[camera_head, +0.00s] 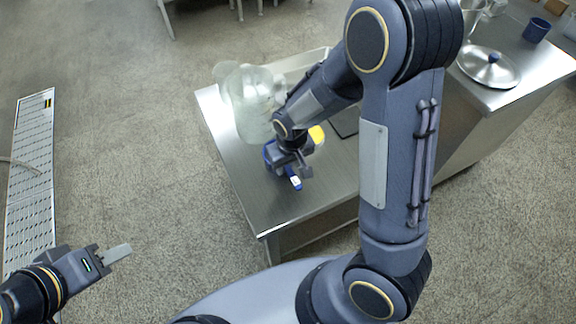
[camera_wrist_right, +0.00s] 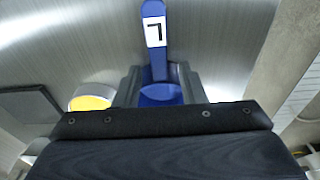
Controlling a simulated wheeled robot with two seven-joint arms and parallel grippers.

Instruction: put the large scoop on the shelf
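The large scoop (camera_head: 294,181) is blue, with a white label on its handle. It is at the steel table's near part in the head view, partly hidden by my right gripper (camera_head: 295,165). In the right wrist view the scoop's handle (camera_wrist_right: 154,28) shows a black L on the label. The fingers of my right gripper (camera_wrist_right: 160,75) are close in on both sides of the handle and look shut on it. A long pale perforated panel (camera_head: 30,180), perhaps the shelf, is at far left.
A clear, bulky container (camera_head: 255,108) stands on the steel table (camera_head: 250,205) beside my right forearm. A yellow-topped item (camera_head: 317,134) is close to the right gripper. Open floor lies between table and panel.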

